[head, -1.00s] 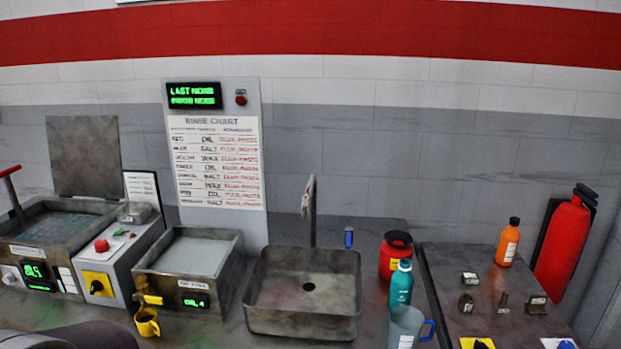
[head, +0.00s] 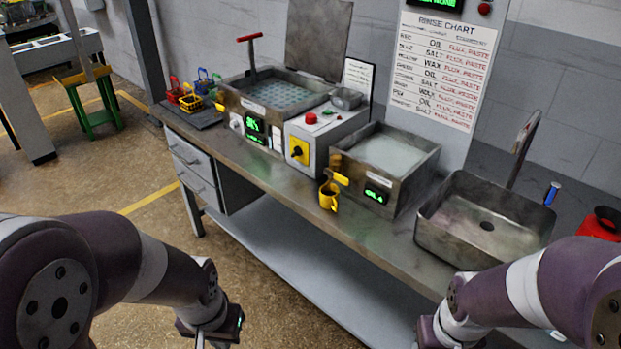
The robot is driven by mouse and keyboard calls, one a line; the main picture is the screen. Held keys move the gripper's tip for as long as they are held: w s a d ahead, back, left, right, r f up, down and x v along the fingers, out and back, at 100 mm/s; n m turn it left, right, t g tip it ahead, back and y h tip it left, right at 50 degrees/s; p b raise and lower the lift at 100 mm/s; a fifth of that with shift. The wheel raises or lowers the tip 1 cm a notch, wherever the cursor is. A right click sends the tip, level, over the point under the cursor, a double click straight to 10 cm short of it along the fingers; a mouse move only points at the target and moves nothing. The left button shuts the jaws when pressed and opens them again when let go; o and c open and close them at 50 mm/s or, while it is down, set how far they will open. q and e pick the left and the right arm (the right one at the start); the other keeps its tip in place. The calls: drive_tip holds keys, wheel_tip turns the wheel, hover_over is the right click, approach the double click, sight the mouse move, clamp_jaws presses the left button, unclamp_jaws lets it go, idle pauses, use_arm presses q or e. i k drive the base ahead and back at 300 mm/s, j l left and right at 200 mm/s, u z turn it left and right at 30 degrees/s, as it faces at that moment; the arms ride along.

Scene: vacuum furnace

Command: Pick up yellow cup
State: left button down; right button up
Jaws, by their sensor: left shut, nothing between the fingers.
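The yellow cup (head: 328,197) stands upright on the bench near its front edge, in front of the small tank (head: 400,168) and just below that tank's yellow tap handle. Its handle is on its upper side in the picture. My left gripper (head: 204,341) is at the bottom edge, low in front of the bench, left of and well apart from the cup. It is shut and empty, and its tips are partly cut off by the frame. My right arm comes in at the bottom right; its wrist is at the frame edge and its fingers are out of view.
The metal sink (head: 485,222) sits right of the tank. A control box (head: 322,140) with a yellow switch and a larger bath (head: 275,98) stand to the left. Small coloured baskets (head: 190,100) are at the bench's left end. The bench front (head: 290,222) is clear left of the cup.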

sight(329, 197)
drive_tip(key=z, duration=1.65)
drive_tip(key=u, duration=1.65)
drive_tip(key=i+j+z, duration=0.1)
drive_tip(key=i+z, duration=0.3)
drive_tip(key=i+j+z, duration=0.15)
drive_tip(key=z, duration=0.2)
drive_tip(key=i+j+z, duration=0.25)
drive_tip(key=z, duration=0.15)
